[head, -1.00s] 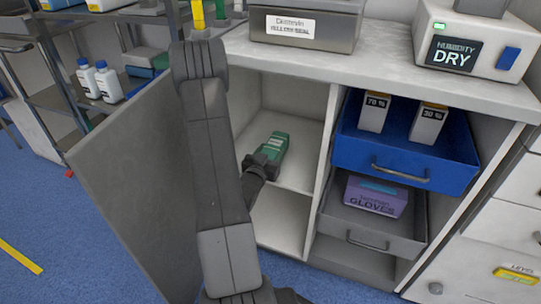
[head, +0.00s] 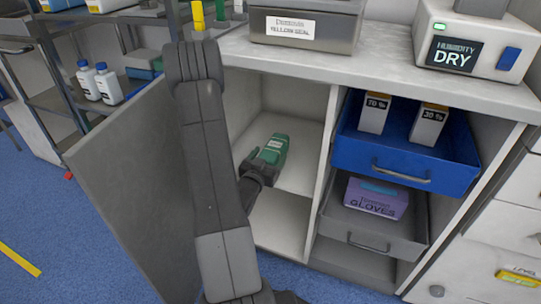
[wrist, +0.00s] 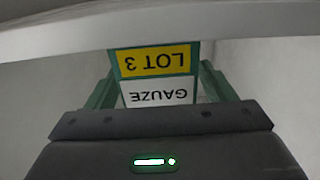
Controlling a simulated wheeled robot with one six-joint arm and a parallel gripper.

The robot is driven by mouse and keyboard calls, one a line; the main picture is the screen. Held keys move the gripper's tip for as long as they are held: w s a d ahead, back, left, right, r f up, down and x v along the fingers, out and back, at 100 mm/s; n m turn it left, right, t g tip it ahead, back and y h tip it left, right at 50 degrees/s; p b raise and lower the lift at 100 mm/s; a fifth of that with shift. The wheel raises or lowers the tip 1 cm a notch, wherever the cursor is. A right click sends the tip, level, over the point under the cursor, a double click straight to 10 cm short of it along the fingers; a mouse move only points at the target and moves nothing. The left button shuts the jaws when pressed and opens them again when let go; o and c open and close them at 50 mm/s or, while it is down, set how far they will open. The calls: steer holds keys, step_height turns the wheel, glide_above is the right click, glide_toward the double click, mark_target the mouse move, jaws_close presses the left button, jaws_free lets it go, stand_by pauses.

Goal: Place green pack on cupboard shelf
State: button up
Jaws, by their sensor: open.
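The green pack (head: 273,150) lies on the upper shelf (head: 303,160) inside the open cupboard, left of the drawers. My gripper (head: 261,165) is open at the near end of the pack. In the wrist view the pack (wrist: 155,75) is straight ahead, with a yellow "LOT 3" label and a white "GAUZE" label upside down. Green parts show on both sides of the labels. I cannot tell whether the jaws still touch the pack. The pack's far end is hidden in the wrist view.
The cupboard door (head: 130,190) stands open on the left, close to my arm. A divider (head: 326,175) bounds the shelf on the right. The blue drawer (head: 400,165) and grey drawer (head: 375,235) are pulled out. The counter top (head: 380,62) overhangs the shelf.

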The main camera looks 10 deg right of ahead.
steer(key=b+v, duration=0.3)
steer(key=v, duration=0.7)
steer(key=shift+s+a, duration=0.1)
stand_by(0.9)
